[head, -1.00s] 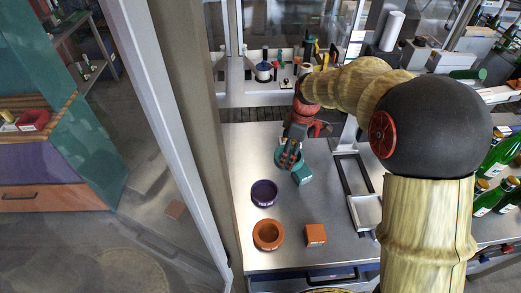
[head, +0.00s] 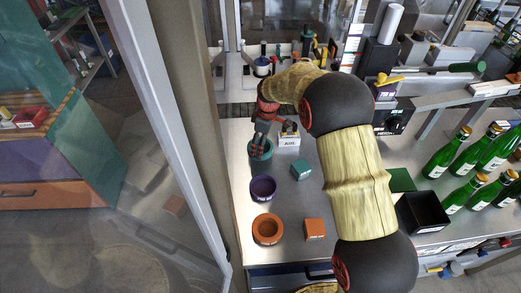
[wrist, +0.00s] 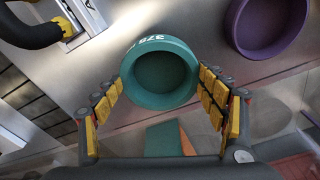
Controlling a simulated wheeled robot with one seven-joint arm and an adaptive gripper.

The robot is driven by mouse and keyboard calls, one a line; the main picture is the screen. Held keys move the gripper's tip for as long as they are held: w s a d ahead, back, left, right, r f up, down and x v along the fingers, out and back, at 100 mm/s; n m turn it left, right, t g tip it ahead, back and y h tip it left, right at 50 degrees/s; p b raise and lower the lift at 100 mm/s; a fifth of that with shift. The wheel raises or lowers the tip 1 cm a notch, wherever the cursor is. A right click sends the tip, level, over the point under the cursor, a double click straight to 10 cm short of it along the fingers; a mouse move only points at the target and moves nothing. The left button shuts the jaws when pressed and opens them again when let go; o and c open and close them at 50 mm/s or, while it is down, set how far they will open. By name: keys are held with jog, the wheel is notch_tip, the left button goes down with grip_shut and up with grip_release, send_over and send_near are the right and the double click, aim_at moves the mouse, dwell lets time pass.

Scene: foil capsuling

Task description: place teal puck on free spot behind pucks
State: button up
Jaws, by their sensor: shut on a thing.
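The teal puck (head: 261,150) is a round, hollow dish near the back left of the metal table in the head view. My gripper (head: 263,138) is shut on it. In the wrist view the teal puck (wrist: 160,75), with white lettering on its rim, sits between my two padded fingers (wrist: 161,88). I cannot tell whether it touches the table. A purple puck (head: 263,188) stands in front of it, and an orange puck (head: 267,229) stands in front of the purple one. The purple puck also shows in the wrist view (wrist: 268,25).
A teal block (head: 300,170) and an orange block (head: 315,229) lie right of the pucks. A white labelled box (head: 289,138) stands right of my gripper. A black bin (head: 422,211) and several green bottles (head: 447,153) are at right. A pale post and glass panel border the left.

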jog(key=shift+w+f, duration=0.1)
jog(key=shift+f, duration=1.5)
jog(key=shift+f, duration=0.2)
jog(key=o, duration=1.3)
jog(key=shift+c, duration=0.2)
jog(key=shift+o, duration=0.3)
jog(key=shift+r, duration=0.1)
